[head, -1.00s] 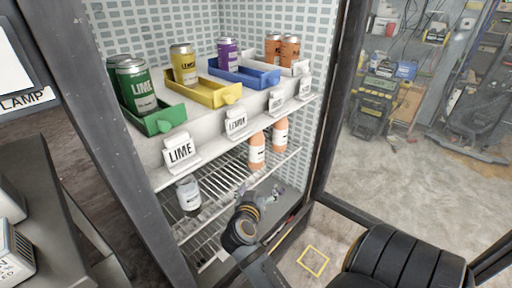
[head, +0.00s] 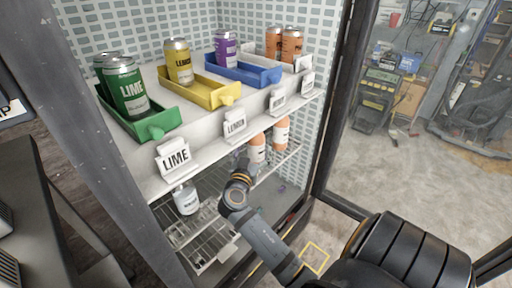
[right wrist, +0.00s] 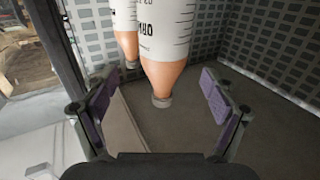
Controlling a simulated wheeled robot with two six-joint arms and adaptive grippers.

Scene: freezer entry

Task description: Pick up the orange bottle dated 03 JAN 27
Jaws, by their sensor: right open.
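Two orange bottles with white labels stand on the wire shelf under the can rack. The nearer orange bottle (head: 257,150) and the farther orange bottle (head: 281,133) stand close together. My right gripper (head: 242,160) is beside the nearer one, partly hidden by my wrist. In the right wrist view, the open right gripper (right wrist: 158,90) has its purple-padded fingers on either side of the nearer bottle (right wrist: 168,76), with visible gaps. The farther bottle (right wrist: 129,42) shows to its left. Both look cap-down there. I cannot read a date on either label. My left gripper is out of view.
A white-labelled bottle (head: 185,199) stands left on the wire shelf (head: 262,172). Above, a white rack (head: 152,82) holds cans in coloured trays and LIME and LEMON tags, close over my gripper. Dark cabinet frames (head: 98,150) bound the opening.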

